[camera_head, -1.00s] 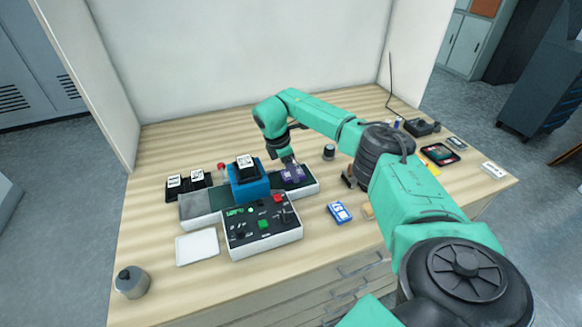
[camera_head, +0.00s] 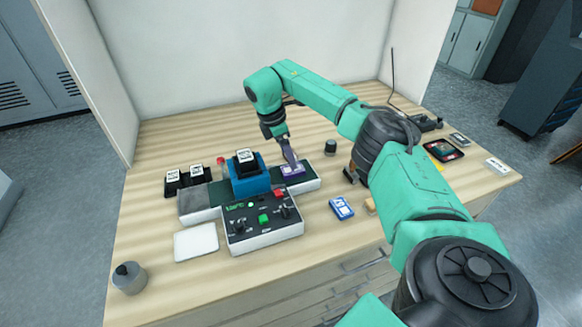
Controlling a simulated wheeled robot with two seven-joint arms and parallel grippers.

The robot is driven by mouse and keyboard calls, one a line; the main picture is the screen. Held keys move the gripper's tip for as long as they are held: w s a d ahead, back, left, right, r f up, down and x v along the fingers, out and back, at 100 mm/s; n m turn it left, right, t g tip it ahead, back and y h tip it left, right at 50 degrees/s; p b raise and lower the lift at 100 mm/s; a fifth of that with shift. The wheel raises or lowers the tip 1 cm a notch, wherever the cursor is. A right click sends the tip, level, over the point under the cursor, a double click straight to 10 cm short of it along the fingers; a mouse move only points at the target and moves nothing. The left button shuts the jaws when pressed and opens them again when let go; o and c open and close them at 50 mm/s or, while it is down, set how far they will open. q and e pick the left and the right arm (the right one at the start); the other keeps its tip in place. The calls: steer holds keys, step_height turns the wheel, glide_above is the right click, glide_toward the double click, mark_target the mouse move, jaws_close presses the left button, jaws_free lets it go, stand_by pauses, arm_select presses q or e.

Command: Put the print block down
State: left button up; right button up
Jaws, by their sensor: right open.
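The print block, which looks like the purple block with a pale label (camera_head: 293,170), lies on the right part of the dark-topped conveyor bed (camera_head: 311,182). My right gripper (camera_head: 290,160) is just above and behind the purple block, pointing down. It is open; whether its fingertips touch the block is too small to tell. A blue laminating unit (camera_head: 249,183) with a black labelled block (camera_head: 245,157) on top stands to the left of the purple block. My left gripper is not in view.
A control panel (camera_head: 262,222) with buttons stands in front of the bed. Black labelled blocks (camera_head: 184,178) stand at left. A white pad (camera_head: 196,243), grey weight (camera_head: 129,278), blue-white box (camera_head: 341,207) and dark jar (camera_head: 330,147) are around. The back table is clear.

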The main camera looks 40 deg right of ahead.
arm_select(q)
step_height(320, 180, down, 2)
steer(key=shift+b, duration=0.6)
arm_select(e)
steer(key=v, duration=0.6)
steer(key=shift+a+r, duration=0.2)
steer(key=shift+r, duration=0.15)
steer(key=shift+w, duration=0.1)
